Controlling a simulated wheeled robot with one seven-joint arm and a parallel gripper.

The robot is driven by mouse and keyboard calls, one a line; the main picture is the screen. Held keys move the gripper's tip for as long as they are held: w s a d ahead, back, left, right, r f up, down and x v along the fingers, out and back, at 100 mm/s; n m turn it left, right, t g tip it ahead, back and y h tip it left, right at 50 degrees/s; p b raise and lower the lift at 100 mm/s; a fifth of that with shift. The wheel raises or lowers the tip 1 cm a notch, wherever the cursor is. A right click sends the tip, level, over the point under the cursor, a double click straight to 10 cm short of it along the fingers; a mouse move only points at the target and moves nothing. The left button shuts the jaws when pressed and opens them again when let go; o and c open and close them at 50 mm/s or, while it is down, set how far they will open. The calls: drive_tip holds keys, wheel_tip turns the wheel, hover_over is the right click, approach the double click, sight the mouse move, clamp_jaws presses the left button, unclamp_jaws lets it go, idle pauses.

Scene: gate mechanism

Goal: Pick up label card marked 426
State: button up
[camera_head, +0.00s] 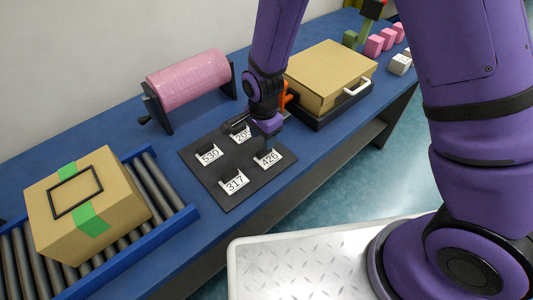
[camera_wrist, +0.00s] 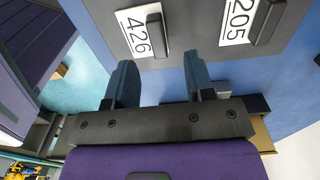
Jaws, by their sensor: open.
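The label card marked 426 (camera_head: 268,158) is a small white card with black digits, at the right corner of a dark square board (camera_head: 225,192). In the wrist view the 426 card (camera_wrist: 136,33) lies at the top, with a dark block (camera_wrist: 157,35) at its edge. My gripper (camera_wrist: 157,80) is open and empty; its two teal fingers are apart, with the 426 card beyond the left finger. In the head view my gripper (camera_head: 245,122) is above the far side of the board, near card 205, and its fingertips are hard to make out.
Cards 530 (camera_head: 209,154), 317 (camera_head: 235,182) and 205 (camera_head: 242,132) sit on the same board. A pink roll (camera_head: 188,80) stands behind. A cardboard box (camera_head: 85,203) rests on rollers at left. Another box (camera_head: 330,72) with a white handle stands right of the board.

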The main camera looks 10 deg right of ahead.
sight(268, 156)
drive_tip(key=shift+s+d+f, duration=0.1)
drive_tip(key=shift+s+f, duration=0.05)
drive_tip(key=shift+f, duration=2.65)
clamp_jaws()
